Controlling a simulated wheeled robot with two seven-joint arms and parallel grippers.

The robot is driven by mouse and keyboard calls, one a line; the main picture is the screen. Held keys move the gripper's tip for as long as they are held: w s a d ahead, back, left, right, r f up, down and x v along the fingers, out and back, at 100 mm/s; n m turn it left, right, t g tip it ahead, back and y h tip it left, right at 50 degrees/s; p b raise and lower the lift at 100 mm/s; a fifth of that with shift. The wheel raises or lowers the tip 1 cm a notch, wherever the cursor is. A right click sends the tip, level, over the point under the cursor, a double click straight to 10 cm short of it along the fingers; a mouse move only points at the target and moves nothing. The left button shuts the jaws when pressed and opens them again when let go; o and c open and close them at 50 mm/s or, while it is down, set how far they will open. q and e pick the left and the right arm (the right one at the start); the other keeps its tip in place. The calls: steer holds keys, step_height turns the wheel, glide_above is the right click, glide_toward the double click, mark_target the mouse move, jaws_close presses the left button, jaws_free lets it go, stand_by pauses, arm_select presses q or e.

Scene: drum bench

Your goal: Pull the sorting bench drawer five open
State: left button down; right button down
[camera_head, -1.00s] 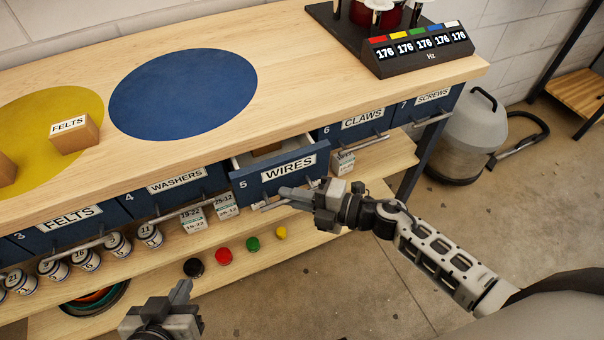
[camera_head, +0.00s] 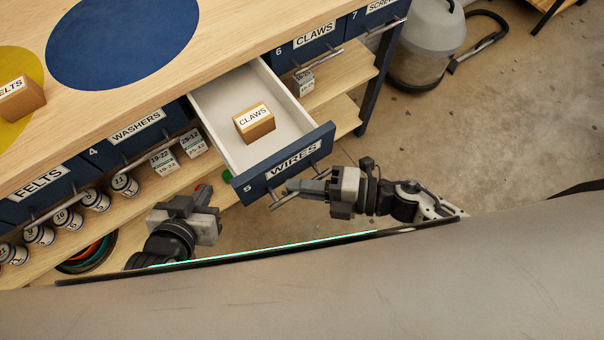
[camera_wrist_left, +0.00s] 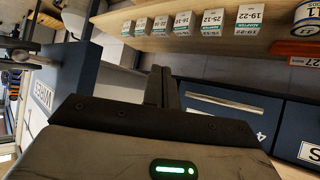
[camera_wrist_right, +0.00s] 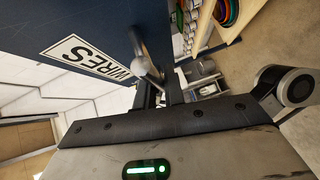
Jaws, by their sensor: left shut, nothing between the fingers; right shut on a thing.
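Drawer five (camera_head: 262,180), blue-fronted and labelled WIRES, stands well out from the sorting bench (camera_head: 240,25). A wooden block labelled CLAWS (camera_head: 254,123) sits inside it. My right gripper (camera_head: 292,188) is shut on the bar handle (camera_head: 283,200) of this drawer. The handle and the WIRES label (camera_wrist_right: 88,58) also show in the right wrist view, where the handle runs to the fingers. My left gripper (camera_head: 203,195) is shut and empty, left of the drawer front and apart from it. The left wrist view shows its closed fingers (camera_wrist_left: 160,87).
Drawers four (camera_head: 125,140) and six (camera_head: 312,42) are closed on either side. Small boxes (camera_head: 163,160) and labelled cans (camera_head: 95,199) stand on the shelf below. A grey vacuum (camera_head: 425,45) stands at the right, with bare floor in front of it.

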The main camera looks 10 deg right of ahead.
steer(key=c, duration=1.5)
jaws_free()
arm_select(q)
steer(key=shift+w+d+f+b, duration=0.1)
steer(key=shift+d+f+b, duration=0.1)
steer(key=shift+b, duration=0.65)
arm_select(e)
steer(key=v, duration=1.6)
arm_select(q)
steer(key=shift+f, duration=0.1)
arm_select(e)
steer(key=shift+s, duration=0.1)
